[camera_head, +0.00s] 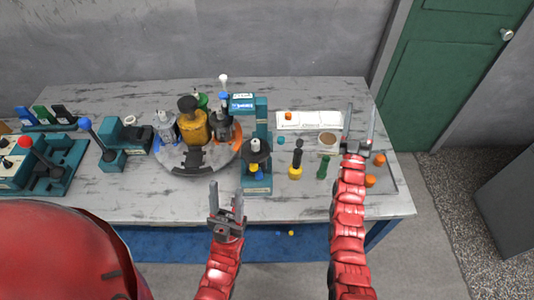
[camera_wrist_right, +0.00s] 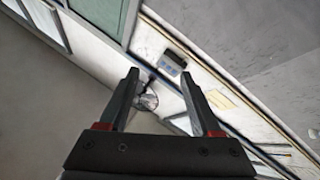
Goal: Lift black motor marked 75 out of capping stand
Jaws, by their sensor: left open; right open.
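The teal capping stand (camera_head: 262,118) stands near the middle of the table in the head view, with a blue labelled head at its top. A black motor (camera_head: 257,156) with a pale top sits upright in the stand, above a yellow and blue part. Its marking is too small to read. My left gripper (camera_head: 226,185) is open and empty, in front of the stand and to its left. My right gripper (camera_head: 361,109) is open and empty over the table's right side, well apart from the stand. The right wrist view shows its two spread fingers (camera_wrist_right: 160,75) with nothing gripped.
A round grey carousel (camera_head: 188,159) with several bottle-like units stands left of the capping stand. A yellow-black tool (camera_head: 296,160) and a green tool (camera_head: 322,167) stand to its right. Orange caps (camera_head: 370,181) and a white tray (camera_head: 309,120) lie farther right. Teal fixtures (camera_head: 62,165) fill the left end.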

